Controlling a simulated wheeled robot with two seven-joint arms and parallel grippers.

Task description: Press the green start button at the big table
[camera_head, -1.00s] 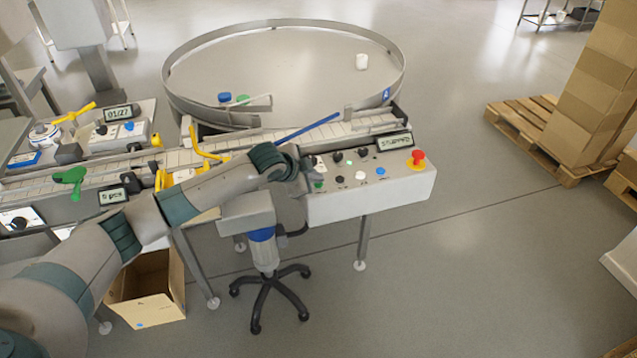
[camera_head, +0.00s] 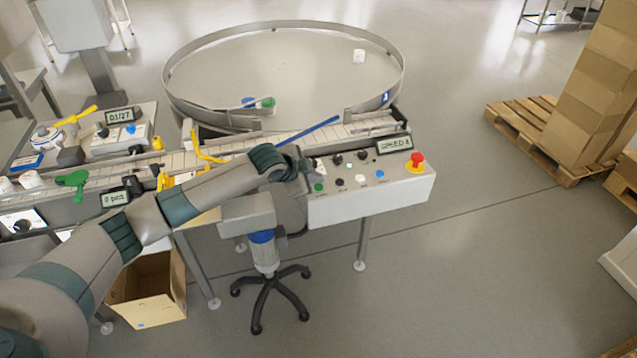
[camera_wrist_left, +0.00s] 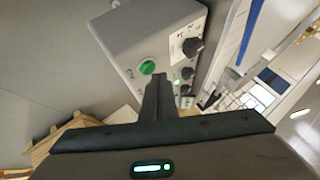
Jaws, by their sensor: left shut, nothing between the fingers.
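The green start button (camera_head: 319,187) sits at the left end of the grey control box (camera_head: 375,205) in front of the big round table (camera_head: 190,103). In the left wrist view the green button (camera_wrist_left: 147,67) is clear, just left of the fingertips. My left gripper (camera_head: 308,168) is at the box's left end, just above the button; its shut fingers (camera_wrist_left: 157,82) hold nothing. I cannot tell whether they touch the box. The box's display (camera_head: 394,144) shows text too blurred to read. My right gripper is not in view.
Black knobs, a white and a blue button (camera_head: 379,174) and a red emergency knob (camera_head: 416,162) share the box. A conveyor (camera_head: 235,145) runs behind it. Floor at right is clear up to the pallet (camera_head: 520,130).

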